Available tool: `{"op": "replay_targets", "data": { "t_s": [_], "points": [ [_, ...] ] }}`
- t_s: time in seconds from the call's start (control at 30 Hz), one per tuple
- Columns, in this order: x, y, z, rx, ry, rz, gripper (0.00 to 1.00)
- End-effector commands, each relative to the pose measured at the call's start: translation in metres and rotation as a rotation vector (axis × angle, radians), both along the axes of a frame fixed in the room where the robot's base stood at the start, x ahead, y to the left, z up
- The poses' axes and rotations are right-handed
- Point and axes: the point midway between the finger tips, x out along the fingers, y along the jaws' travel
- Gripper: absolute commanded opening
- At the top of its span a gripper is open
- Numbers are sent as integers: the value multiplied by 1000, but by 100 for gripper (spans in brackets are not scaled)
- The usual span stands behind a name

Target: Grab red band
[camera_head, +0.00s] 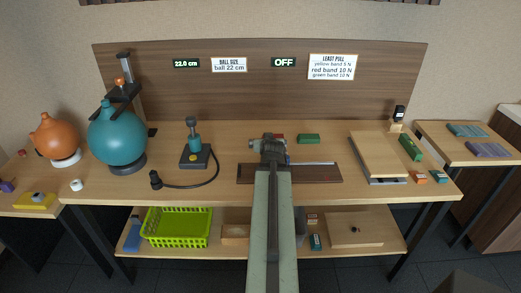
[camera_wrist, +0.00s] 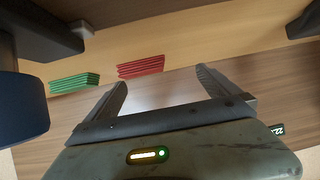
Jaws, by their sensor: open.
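The red band (camera_wrist: 140,66) is a folded, ridged strip lying on the wooden table, seen in the wrist view just beyond and between my fingertips. In the head view it is mostly hidden behind my gripper. The green band (camera_wrist: 74,82) lies beside it; in the head view the green band (camera_head: 309,139) is just right of my gripper. My gripper (camera_wrist: 160,78) is open, with its two fingers spread and nothing between them. In the head view my gripper (camera_head: 272,142) is over the middle of the table, near the bands.
A dark brown board with a metal rail (camera_head: 315,173) lies under and beside my arm. A black pump device (camera_head: 194,154) with a hose and a teal ball (camera_head: 117,136) stand to the left. A tilted wooden board (camera_head: 379,152) is at right. The back panel (camera_head: 230,100) rises behind the table.

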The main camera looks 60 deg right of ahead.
Motion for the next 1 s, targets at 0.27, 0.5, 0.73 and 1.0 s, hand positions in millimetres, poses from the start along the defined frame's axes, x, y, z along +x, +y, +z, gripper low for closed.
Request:
{"op": "replay_targets", "data": {
  "t_s": [0.27,0.5,0.73,1.0],
  "points": [
    [-29,-30,3,-51,-30,-59,100],
    [-12,-46,-9,-49,-29,-53,100],
    [-1,-58,-21,-48,-29,-51,100],
    [17,-81,-33,-48,-29,-51,100]
  ]
}}
